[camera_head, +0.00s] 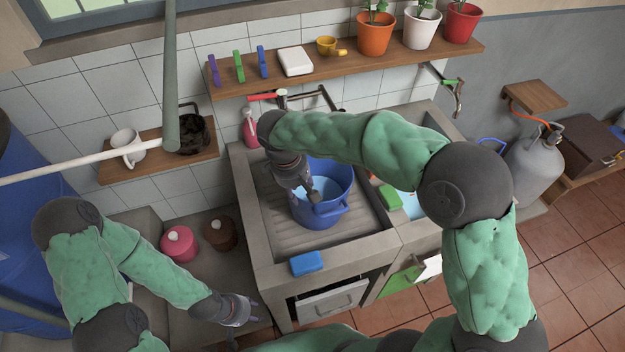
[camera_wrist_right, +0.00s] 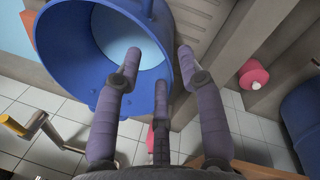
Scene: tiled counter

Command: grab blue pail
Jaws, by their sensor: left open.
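The blue pail (camera_head: 322,219) stands upright in the ridged left basin of the counter, with pale blue showing inside it. In the right wrist view the pail (camera_wrist_right: 72,52) fills the upper left. Whether any finger touches the pail is unclear. My left gripper (camera_head: 243,309) is open and empty, low left of the counter, away from the pail.
A blue sponge (camera_head: 306,263) lies on the counter's front edge. A green sponge (camera_head: 389,197) is right of the pail. A pink bottle (camera_head: 250,128) stands behind the basin. A wall shelf (camera_head: 360,64) holds pots, pegs and a yellow cup. Pink and brown jars are at left.

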